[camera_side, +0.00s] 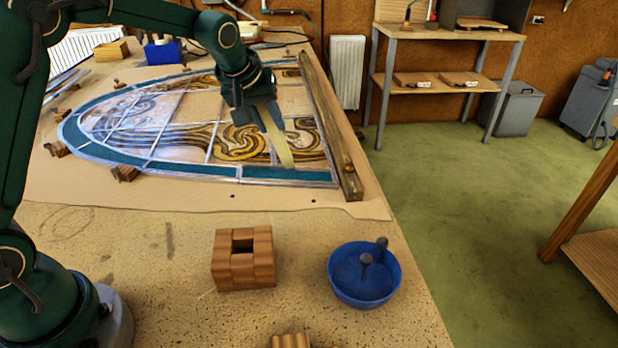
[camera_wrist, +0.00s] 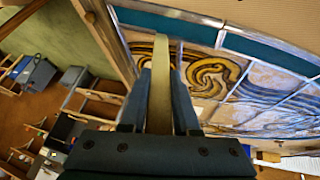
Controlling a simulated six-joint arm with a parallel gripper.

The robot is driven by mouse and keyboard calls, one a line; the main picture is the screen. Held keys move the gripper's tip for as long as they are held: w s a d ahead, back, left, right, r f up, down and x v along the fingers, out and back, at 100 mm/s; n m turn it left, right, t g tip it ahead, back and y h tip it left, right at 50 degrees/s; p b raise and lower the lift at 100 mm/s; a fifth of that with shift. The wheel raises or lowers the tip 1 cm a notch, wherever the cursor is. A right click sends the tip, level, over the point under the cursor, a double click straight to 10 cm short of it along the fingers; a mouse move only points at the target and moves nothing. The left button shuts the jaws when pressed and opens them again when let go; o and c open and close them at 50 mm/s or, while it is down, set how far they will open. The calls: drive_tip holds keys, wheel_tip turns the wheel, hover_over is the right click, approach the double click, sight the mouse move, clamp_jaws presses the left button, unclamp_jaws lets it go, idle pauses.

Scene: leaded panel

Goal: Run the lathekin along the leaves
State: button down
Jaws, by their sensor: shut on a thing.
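My gripper (camera_side: 259,116) is shut on the lathekin (camera_side: 275,138), a flat pale yellow-tan strip, and points it down at the leaded panel. The leaded panel (camera_side: 150,152) lies on the bench, an arched shape with a teal border, grey lead lines and swirling brown and yellow glass. The lathekin's lower tip is over the panel's near right part, close to the teal border strip. I cannot tell whether it touches a lead. In the wrist view the lathekin (camera_wrist: 160,85) stands between the two fingers (camera_wrist: 158,100), with the swirl beside its tip.
A wooden batten (camera_side: 330,130) runs along the panel's right side. Small wooden blocks (camera_side: 125,173) sit round the curved edge. A hollow wooden block (camera_side: 243,258) and a blue bowl (camera_side: 363,275) with dark-headed pieces stand in front. The bench between them and the panel is mostly clear.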

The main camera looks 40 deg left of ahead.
drive_tip(key=w+d, duration=0.5)
drive_tip(key=d, duration=0.2)
drive_tip(key=shift+d, duration=0.3)
idle(1.2)
drive_tip(key=shift+r, duration=2.5)
